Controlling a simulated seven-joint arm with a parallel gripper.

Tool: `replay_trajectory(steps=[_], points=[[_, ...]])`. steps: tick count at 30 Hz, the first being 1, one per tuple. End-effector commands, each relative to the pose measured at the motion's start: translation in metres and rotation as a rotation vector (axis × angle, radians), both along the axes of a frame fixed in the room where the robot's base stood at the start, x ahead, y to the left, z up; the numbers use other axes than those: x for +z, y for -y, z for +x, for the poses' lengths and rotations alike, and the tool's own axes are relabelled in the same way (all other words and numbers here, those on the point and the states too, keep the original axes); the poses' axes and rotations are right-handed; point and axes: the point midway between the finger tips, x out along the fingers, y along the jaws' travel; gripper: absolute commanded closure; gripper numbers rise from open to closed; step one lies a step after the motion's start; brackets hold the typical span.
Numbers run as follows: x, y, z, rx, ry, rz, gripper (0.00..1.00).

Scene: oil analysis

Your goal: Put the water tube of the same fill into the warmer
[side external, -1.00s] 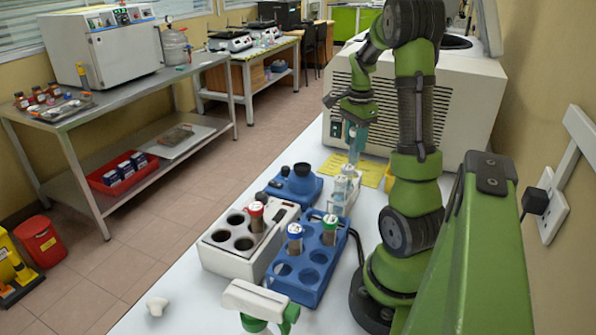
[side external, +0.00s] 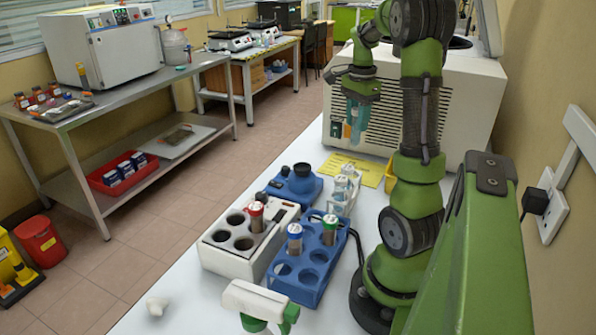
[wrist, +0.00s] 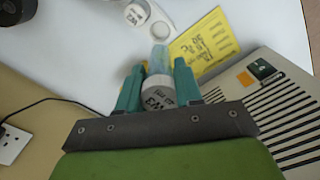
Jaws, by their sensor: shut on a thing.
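My gripper (side external: 357,112) is shut on a water tube with a white cap marked W3 (wrist: 158,98). It holds the tube in the air above the back of the bench, in front of the big beige machine. The tube's clear, bluish body (wrist: 159,60) shows beyond the cap in the wrist view; its fill level is unclear. The warmer (side external: 225,262) is a white block with several round wells. One well holds a red-capped tube of dark oil (side external: 256,217); the other visible wells look empty. A small white rack (side external: 343,201) holds white-capped tubes (side external: 343,182).
A blue rack (side external: 310,290) beside the warmer holds a blue-banded tube (side external: 294,238) and a green-capped tube (side external: 329,229). A blue device (side external: 296,187) stands behind the warmer. A yellow note (side external: 352,168) lies near the beige machine (side external: 450,105). A white-and-green item (side external: 258,300) is in front.

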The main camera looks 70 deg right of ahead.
Motion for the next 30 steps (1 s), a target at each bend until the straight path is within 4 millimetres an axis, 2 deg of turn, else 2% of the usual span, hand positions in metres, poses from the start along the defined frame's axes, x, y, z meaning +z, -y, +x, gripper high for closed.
replay_trajectory(steps=[3,8,17,20,23,27,30], points=[[0.028,0.001,0.0,-0.001,0.004,-0.005,0.95],[0.055,0.0,0.001,0.002,0.003,-0.003,0.95],[0.052,-0.047,0.05,0.182,0.008,0.008,0.95],[0.052,-0.073,0.072,0.273,0.009,0.011,0.95],[0.052,-0.109,0.095,0.388,0.011,0.014,0.95],[0.052,-0.172,0.122,0.58,0.01,0.017,0.95],[0.052,-0.221,0.134,0.723,0.009,0.018,0.95]])
